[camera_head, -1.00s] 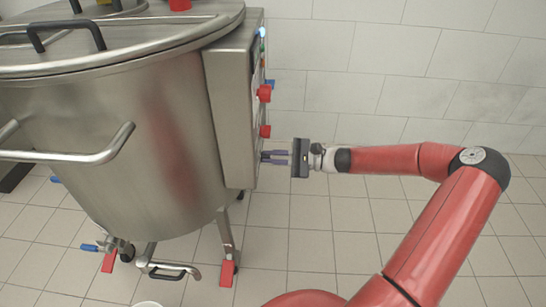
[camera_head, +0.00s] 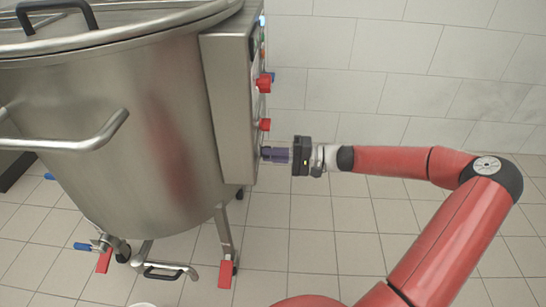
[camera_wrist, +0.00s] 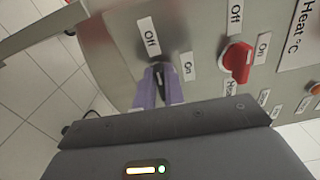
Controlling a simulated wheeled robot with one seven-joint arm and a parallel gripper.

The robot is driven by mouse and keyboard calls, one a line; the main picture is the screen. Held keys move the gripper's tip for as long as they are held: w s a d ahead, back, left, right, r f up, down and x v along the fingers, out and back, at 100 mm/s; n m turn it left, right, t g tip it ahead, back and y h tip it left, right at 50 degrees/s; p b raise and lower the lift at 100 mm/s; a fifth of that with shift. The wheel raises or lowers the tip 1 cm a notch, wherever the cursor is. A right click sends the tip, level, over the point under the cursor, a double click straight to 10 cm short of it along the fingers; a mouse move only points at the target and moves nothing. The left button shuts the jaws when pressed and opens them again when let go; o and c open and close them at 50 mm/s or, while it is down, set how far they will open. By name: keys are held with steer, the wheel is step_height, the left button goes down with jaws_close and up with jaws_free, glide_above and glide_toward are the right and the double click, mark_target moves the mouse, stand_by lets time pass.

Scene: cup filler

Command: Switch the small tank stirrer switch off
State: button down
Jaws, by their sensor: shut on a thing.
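The gripped switch is a small dark knob (camera_wrist: 159,73) on the steel control panel (camera_wrist: 112,58) in the wrist view. An "Off" label (camera_wrist: 148,37) is above it and an "On" label (camera_wrist: 188,66) is to its right. The knob points roughly up toward "Off", though its exact angle is partly hidden. My gripper (camera_wrist: 160,84) is shut on this knob with its purple fingers on both sides. In the head view my gripper (camera_head: 264,154) reaches the lower panel face, and the knob is hidden. No stirrer name is readable beside it.
A red knob (camera_wrist: 238,62) with its own Off and On labels sits close to the right. In the head view the large steel tank (camera_head: 150,130) carries the panel box (camera_head: 226,100), with two red knobs above my gripper. The floor right of the tank is clear.

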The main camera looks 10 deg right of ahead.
steer(key=shift+f+n, duration=0.1)
steer(key=shift+n, duration=0.3)
steer(key=c, duration=1.5)
jaws_free()
steer(key=shift+d, duration=0.1)
steer(key=v, duration=0.7)
steer(key=shift+s+d, duration=0.15)
steer(key=shift+d, duration=0.15)
